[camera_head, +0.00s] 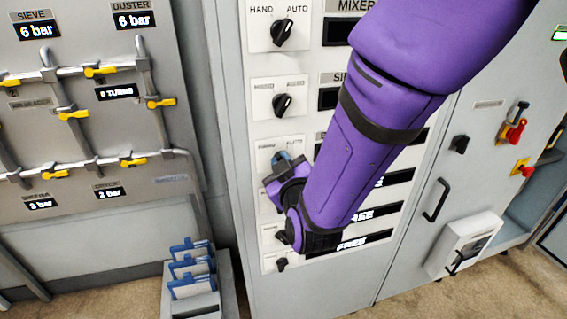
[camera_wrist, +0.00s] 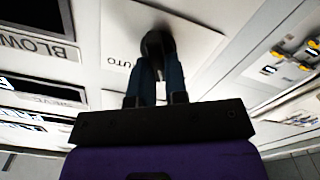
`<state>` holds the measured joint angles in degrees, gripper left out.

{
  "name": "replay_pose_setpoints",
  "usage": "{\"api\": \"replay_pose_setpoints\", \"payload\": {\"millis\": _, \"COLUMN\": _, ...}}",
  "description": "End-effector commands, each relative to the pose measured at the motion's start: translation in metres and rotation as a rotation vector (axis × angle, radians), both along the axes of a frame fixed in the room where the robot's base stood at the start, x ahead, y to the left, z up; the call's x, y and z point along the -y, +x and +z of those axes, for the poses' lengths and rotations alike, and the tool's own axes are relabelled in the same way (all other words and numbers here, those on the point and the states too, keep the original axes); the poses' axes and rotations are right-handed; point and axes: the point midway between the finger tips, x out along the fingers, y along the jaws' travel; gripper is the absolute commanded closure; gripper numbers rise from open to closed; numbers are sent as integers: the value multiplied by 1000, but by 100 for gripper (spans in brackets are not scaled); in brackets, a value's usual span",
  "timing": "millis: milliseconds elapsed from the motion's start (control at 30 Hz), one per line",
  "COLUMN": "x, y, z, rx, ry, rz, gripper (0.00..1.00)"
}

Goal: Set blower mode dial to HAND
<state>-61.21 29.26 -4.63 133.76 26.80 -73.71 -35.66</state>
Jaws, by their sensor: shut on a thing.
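The blower mode dial (camera_wrist: 153,42) is a black knob on a white plate in the wrist view. Part of the word AUTO and a BLOW... label (camera_wrist: 38,48) show upside down beside it. My gripper (camera_wrist: 158,66) is shut on the knob, with its two dark blue fingers on either side. In the head view my gripper (camera_head: 282,158) is at the third dial plate (camera_head: 264,146) from the top, and my purple arm crosses the panel. The knob is hidden there behind my gripper, and I cannot tell its pointer direction.
Above are the MIXER dial (camera_head: 283,33) and another black dial (camera_head: 284,104). More dials sit below my gripper, including a small one (camera_head: 281,264). A pipe panel with yellow valves (camera_head: 72,115) stands left. A holder with blue-edged items (camera_head: 192,268) stands on the floor.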

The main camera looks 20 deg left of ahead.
Motion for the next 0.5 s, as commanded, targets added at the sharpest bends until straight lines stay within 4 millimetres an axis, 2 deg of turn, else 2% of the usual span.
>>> {"api": "replay_pose_setpoints", "payload": {"millis": 467, "x": 0, "y": 0, "z": -1, "rx": 7, "ry": -14, "rz": 0, "gripper": 100}}
{"api": "replay_pose_setpoints", "payload": {"millis": 500, "x": 0, "y": 0, "z": -1, "rx": 7, "ry": -14, "rz": 0, "gripper": 79}}
